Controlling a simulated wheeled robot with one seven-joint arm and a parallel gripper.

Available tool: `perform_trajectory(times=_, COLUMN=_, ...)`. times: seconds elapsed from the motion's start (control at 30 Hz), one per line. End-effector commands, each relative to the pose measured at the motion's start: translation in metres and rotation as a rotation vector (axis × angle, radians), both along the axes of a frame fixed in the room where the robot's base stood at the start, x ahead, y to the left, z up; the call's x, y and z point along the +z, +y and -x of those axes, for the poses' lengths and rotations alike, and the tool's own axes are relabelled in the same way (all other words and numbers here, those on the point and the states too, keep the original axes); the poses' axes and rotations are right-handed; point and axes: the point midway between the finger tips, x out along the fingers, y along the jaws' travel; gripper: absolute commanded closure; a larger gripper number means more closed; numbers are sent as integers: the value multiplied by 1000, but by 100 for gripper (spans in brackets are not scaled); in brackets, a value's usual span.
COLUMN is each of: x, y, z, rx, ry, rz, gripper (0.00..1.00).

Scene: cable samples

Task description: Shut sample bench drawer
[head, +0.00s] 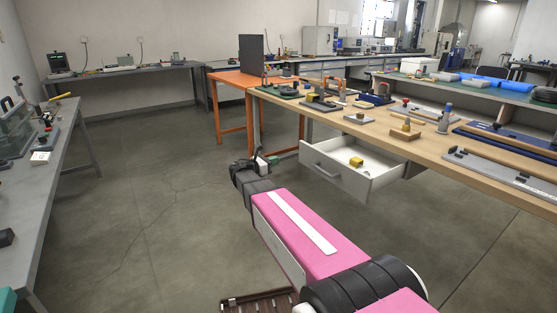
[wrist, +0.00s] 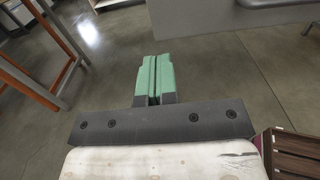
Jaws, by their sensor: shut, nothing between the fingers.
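The sample bench drawer (head: 345,184) is pulled out beneath the wooden bench top (head: 385,128) in the head view. Its grey front carries a bar handle (head: 326,172), and its pale inside holds a small yellow item (head: 356,162). My gripper (head: 270,160) is left of the drawer front, close to it in the picture; I cannot tell if they touch. In the wrist view its green fingers (wrist: 153,80) are pressed together with nothing between them, over the floor. A grey edge (wrist: 275,12) at top right there may be the drawer; I cannot tell.
An orange-legged table (head: 232,78) adjoins the bench, and its orange frame shows in the wrist view (wrist: 30,82). Cable samples and fixtures stand on the bench top. A grey bench (head: 60,145) stands at left. The floor (head: 150,205) between is clear.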

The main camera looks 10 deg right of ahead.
Motion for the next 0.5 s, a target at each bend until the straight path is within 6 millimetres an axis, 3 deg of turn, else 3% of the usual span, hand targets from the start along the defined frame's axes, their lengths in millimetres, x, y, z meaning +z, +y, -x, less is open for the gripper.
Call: perform_trajectory(times=0.5, x=-1, y=-89, z=-33, rx=-1, ry=-2, rz=-3, gripper=100)
